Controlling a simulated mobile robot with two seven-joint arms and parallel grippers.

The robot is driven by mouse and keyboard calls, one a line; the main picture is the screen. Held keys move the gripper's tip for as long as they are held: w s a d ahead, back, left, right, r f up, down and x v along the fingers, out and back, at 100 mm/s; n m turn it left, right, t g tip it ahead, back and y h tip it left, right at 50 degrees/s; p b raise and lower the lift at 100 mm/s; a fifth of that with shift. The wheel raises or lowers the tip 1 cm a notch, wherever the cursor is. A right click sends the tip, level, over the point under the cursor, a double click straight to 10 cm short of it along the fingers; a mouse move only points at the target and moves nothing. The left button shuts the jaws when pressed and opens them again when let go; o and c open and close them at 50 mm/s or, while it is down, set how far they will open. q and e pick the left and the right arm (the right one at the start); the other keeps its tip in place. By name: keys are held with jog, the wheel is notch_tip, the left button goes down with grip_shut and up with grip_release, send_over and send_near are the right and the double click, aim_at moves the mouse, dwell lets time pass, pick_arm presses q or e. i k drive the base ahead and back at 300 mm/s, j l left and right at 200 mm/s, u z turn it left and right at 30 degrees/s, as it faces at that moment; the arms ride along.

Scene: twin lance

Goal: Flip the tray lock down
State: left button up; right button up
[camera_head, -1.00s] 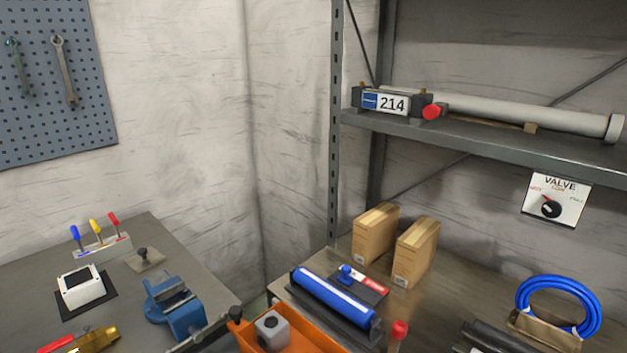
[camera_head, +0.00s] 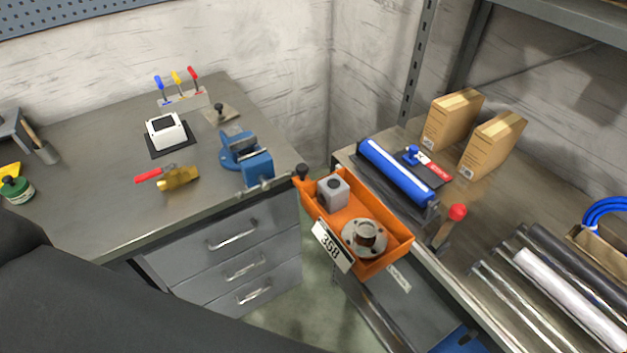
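An orange tray (camera_head: 386,266) with a "358" label sits between the two benches in the head view. It holds a grey block (camera_head: 333,191) and a round metal flange (camera_head: 364,237). A black knob (camera_head: 302,171) stands at its far left corner. A red-topped lever (camera_head: 457,212) stands upright at the right bench edge, close to the tray's right side. I cannot tell for certain which of these is the tray lock. Neither gripper is in view; a large dark shape, likely my arm, fills the lower left.
The left bench (camera_head: 90,215) bears a blue vise (camera_head: 245,158), a brass valve (camera_head: 178,178) and a white box (camera_head: 165,130). The right bench holds a blue cylinder (camera_head: 396,170), two cardboard boxes (camera_head: 452,120) and several rods (camera_head: 570,285). Floor shows between the benches.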

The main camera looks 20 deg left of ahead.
aim_at(457, 210)
jog(key=k+j+z, duration=0.25)
jog(key=z, duration=0.15)
jog(key=k+j+z, duration=0.2)
jog(key=k+z, duration=0.15)
